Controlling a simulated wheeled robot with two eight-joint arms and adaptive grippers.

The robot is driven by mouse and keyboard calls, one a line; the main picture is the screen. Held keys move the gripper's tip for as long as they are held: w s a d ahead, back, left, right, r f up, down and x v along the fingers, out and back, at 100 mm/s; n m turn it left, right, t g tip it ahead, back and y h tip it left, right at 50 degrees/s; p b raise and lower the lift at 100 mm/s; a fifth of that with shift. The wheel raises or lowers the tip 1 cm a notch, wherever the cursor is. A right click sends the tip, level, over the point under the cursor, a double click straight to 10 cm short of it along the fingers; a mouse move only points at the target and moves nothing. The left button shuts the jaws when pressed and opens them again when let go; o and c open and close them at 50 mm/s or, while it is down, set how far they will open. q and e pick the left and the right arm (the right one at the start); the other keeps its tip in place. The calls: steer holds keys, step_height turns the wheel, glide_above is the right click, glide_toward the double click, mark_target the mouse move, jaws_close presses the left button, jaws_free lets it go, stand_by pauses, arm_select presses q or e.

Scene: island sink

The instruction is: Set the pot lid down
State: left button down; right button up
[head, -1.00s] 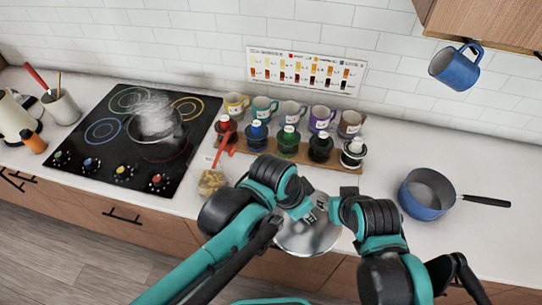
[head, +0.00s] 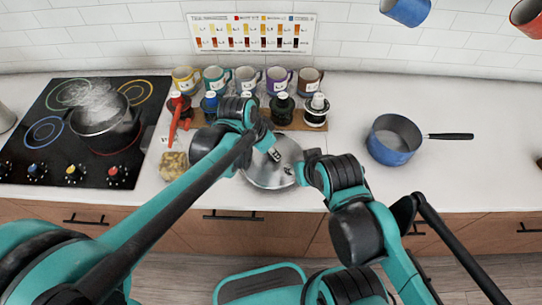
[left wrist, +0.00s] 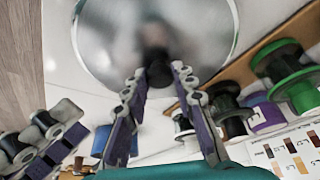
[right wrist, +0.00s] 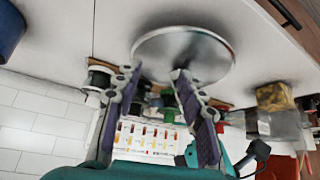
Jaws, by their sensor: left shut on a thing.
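The round, silvery pot lid (head: 268,176) is over the counter near its front edge in the head view. My left gripper (head: 273,154) is shut on the lid's black knob (left wrist: 155,66), which shows between its fingers in the left wrist view. I cannot tell whether the lid touches the counter. My right gripper (head: 305,170) is open and empty at the lid's right side. In the right wrist view its fingers (right wrist: 155,75) are apart, with the lid beyond them. The steaming pot (head: 103,128) is uncovered on the black cooktop (head: 60,165).
Several colored mugs (head: 216,79) and bottles on a wooden board (head: 290,124) stand behind the lid. A container of tan pieces (head: 173,165) is to its left. A blue saucepan (head: 392,150) stands to the right.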

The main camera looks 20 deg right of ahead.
arm_select(q)
steer(key=shift+f+b, duration=0.3)
steer(key=shift+f, duration=0.9)
steer(key=shift+f, duration=0.2)
steer(key=c, duration=1.2)
jaws_free()
steer(key=shift+r, duration=0.1)
